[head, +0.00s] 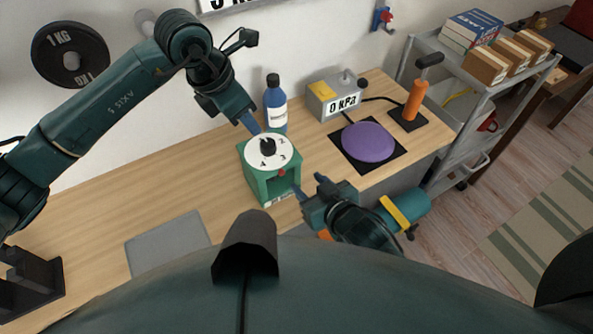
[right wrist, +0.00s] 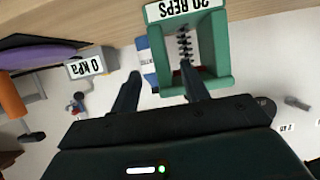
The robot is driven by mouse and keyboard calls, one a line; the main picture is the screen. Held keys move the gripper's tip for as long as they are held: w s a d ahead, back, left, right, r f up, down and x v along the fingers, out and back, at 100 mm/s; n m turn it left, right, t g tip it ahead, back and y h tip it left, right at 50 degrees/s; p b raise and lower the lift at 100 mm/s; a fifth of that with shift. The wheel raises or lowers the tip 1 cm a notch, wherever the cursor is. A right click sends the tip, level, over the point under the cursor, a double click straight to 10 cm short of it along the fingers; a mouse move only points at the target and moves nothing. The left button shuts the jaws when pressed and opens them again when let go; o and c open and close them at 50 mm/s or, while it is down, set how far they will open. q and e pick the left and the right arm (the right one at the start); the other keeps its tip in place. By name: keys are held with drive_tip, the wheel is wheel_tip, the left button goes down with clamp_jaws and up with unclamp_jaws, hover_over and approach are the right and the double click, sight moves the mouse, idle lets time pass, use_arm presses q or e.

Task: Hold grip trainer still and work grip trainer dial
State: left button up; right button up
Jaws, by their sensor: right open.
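The grip trainer (head: 268,186) is a green frame standing on the wooden desk. Its white dial (head: 284,147), with letters and a black knob (head: 268,147), faces up on top. The right wrist view shows the trainer (right wrist: 222,45) with a "20 REPS" label and a dark spring inside. My left gripper (head: 254,127) is at the dial's back edge, pointing down; its finger gap is unclear. My right gripper (head: 298,190) is low at the trainer's right side. In the right wrist view my right gripper (right wrist: 160,78) is open, its fingers either side of one green wall in the picture; contact is unclear.
A blue bottle (head: 275,104) stands close behind the trainer.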

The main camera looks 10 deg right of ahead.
drive_tip(key=x, duration=0.9)
drive_tip(key=shift+f, duration=0.1)
clamp_jaws()
idle(1.1)
